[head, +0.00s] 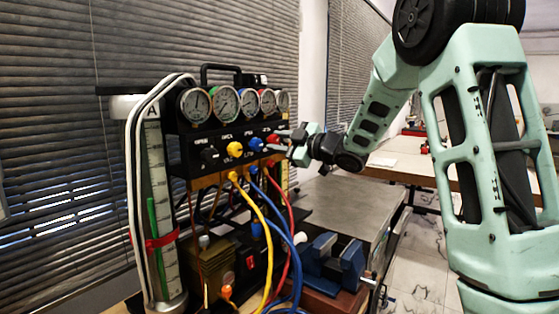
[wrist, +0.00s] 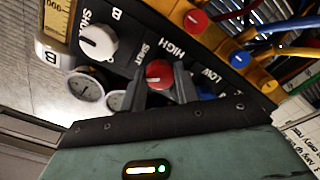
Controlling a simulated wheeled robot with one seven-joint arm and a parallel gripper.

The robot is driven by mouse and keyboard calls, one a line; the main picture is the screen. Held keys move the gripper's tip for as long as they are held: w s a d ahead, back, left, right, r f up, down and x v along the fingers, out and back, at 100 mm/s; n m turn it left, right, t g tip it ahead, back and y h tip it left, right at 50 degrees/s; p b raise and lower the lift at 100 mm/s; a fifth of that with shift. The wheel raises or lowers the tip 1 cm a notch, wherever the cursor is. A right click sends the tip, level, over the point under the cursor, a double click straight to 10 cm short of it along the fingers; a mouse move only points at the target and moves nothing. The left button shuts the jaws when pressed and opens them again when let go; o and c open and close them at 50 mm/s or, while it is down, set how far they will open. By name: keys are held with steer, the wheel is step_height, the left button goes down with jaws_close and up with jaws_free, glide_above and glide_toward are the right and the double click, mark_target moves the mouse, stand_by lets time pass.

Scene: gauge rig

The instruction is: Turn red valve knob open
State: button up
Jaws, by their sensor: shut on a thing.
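The red valve knob (wrist: 159,74) sits on the black panel of the gauge rig (head: 190,150), with a pale pointer line across its face. In the wrist view my gripper (wrist: 164,80) has one finger on each side of the knob and is shut on it. In the head view my gripper (head: 287,142) reaches the right end of the knob row from the right. There the red knob (head: 272,138) shows only in part behind the fingers. The panel lettering beside the knob in the wrist view includes "HIGH", "LOW" and "SHUT".
A yellow knob (head: 235,149), a blue knob (head: 256,144) and a black knob (head: 209,155) share the panel, below several round gauges (head: 227,101). Yellow, blue and red hoses (head: 259,215) hang in front. A blue vise (head: 333,262) stands at lower right. A white knob (wrist: 97,42) is nearby.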

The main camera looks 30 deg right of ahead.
steer(key=n+b, duration=1)
steer(key=b, duration=0.3)
steer(key=shift+f+n, duration=0.15)
steer(key=shift+n, duration=0.15)
steer(key=shift+b, duration=0.4)
steer(key=o, duration=1)
steer(key=shift+c, duration=0.2)
steer(key=b+v, duration=0.1)
steer(key=v, duration=1.6)
steer(key=shift+s, duration=0.2)
